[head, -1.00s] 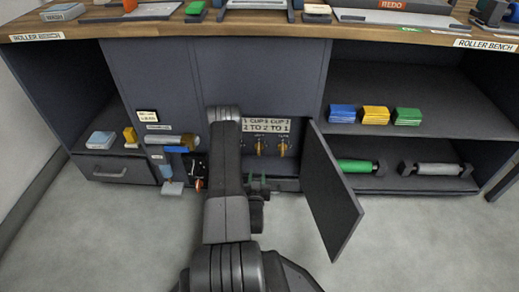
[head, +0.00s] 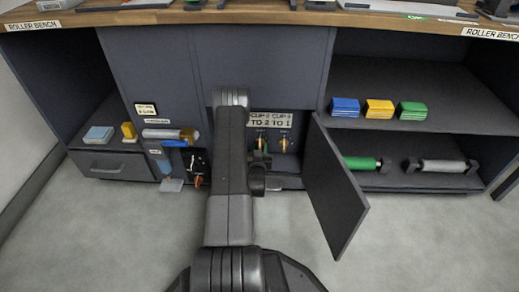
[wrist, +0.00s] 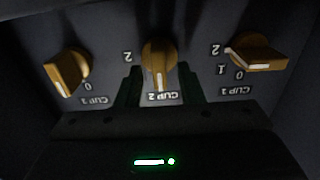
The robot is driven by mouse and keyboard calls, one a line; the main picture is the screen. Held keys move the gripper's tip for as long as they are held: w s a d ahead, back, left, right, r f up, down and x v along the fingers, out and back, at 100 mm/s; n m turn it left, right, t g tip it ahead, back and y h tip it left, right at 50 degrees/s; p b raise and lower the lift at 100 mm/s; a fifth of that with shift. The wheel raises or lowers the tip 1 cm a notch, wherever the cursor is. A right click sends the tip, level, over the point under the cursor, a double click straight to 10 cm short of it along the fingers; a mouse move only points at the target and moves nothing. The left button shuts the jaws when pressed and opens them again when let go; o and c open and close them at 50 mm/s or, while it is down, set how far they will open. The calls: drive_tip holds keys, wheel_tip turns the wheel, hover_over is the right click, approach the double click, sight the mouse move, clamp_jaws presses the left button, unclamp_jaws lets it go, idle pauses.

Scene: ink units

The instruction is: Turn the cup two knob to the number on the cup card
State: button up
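The cup two knob (wrist: 158,65) is orange-yellow, in the middle of the wrist view, where labels appear upside down. Its white pointer line points down the picture towards the CUP 2 label (wrist: 163,97); a number 2 shows to its left. My gripper (wrist: 160,88) is open, its dark green fingers on either side of the knob's lower end, with gaps visible.
The cup 3 knob (wrist: 66,72) is at the left. An open cabinet door (head: 335,185) stands right of my arm. Shelves with coloured stacks (head: 378,109) lie beyond it.

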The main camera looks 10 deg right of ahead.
drive_tip(key=shift+c, duration=0.4)
clamp_jaws()
drive_tip(key=shift+m, duration=0.3)
drive_tip(key=m, duration=0.3)
drive_tip(key=shift+d+m, duration=0.2)
drive_tip(key=shift+m, duration=0.1)
drive_tip(key=m, duration=0.4)
drive_tip(key=shift+s+d+f+m, duration=0.15)
drive_tip(key=shift+m, duration=0.15)
drive_tip(key=m, duration=0.4)
drive_tip(key=shift+d+f+m, duration=0.15)
drive_tip(key=shift+f+m, duration=0.05)
drive_tip(key=shift+m, duration=0.1)
drive_tip(key=shift+f+m, duration=0.2)
drive_tip(key=shift+m, duration=2)
